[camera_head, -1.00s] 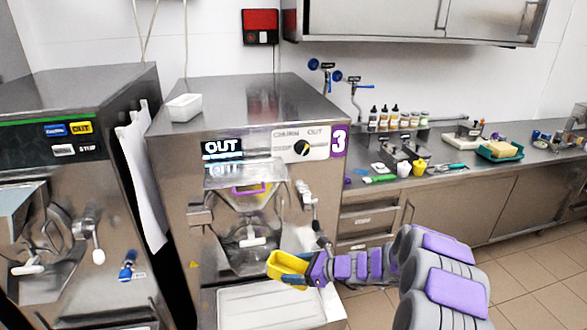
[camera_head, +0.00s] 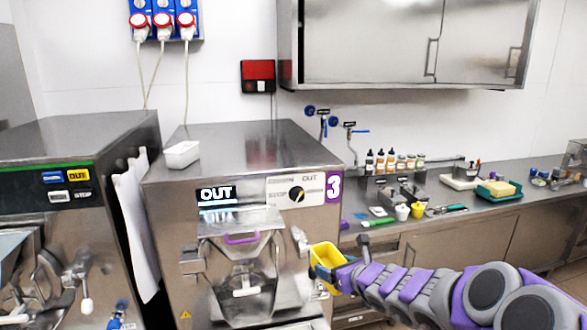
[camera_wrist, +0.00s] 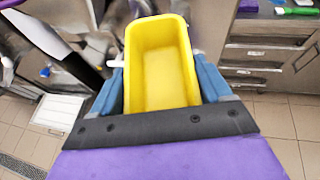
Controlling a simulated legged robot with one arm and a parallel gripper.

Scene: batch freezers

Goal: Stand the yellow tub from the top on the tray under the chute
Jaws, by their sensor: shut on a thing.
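The yellow tub (camera_head: 327,257) is held in my gripper (camera_head: 335,272), to the right of the chute front of the machine marked 3. In the wrist view the tub (camera_wrist: 160,75) is empty and sits between the two blue fingers of my gripper (camera_wrist: 160,88). The chute (camera_head: 240,265) shows at the middle of the machine front, with a white handle on it. The tray (camera_wrist: 60,112) shows as a white, ribbed surface at the left of the wrist view, lower than the tub. In the head view it is below the picture's lower edge or nearly so.
A white tub (camera_head: 182,154) stands on top of machine 3 (camera_head: 245,145). Another machine (camera_head: 75,165) stands at the left, with a white towel (camera_head: 133,215) between them. A counter (camera_head: 460,205) with bottles, cups and tools runs along the right. Floor is free below the counter.

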